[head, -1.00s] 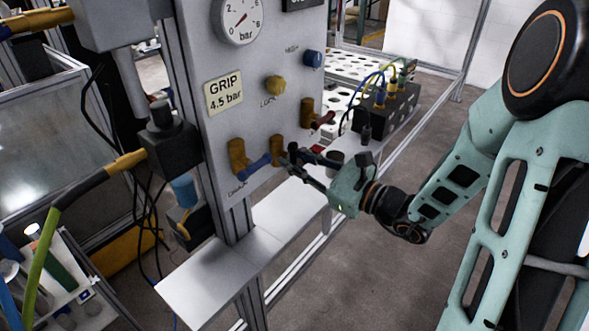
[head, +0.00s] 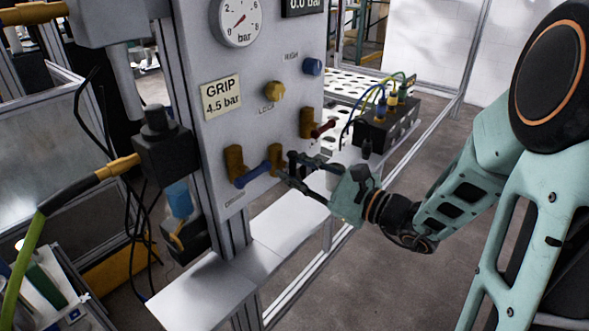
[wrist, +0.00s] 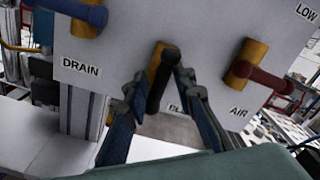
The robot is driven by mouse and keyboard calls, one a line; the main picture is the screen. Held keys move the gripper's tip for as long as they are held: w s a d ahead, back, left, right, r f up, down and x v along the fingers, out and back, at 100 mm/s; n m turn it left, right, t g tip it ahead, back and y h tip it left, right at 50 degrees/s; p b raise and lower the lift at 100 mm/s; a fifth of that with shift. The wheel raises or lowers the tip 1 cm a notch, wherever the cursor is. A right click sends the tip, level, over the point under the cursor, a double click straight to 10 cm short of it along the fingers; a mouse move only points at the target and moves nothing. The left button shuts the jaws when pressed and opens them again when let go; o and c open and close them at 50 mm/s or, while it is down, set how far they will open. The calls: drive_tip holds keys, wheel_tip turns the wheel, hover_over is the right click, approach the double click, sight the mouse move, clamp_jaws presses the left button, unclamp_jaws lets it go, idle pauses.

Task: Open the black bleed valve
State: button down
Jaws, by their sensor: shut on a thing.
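The black bleed valve has a brass body (wrist: 163,62) and a black lever (wrist: 154,93) that points down in the wrist view. The label below it is partly hidden. In the head view its brass body (head: 275,157) sits on the grey panel, right of the blue-levered drain valve. My gripper (wrist: 158,80) has one finger on each side of the black lever and is shut on it. In the head view my gripper (head: 288,168) reaches the panel from the right, and its fingers hide part of the lever.
The drain valve's blue lever (head: 253,172) is close on the left. The air valve's red lever (head: 323,129) is on the right. Yellow (head: 274,91) and blue (head: 312,66) knobs sit above. A pale shelf (head: 215,280) runs below. The pressure gauge (head: 236,19) is at the top.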

drive_tip(key=c, duration=1.7)
unclamp_jaws()
drive_tip(key=v, duration=1.2)
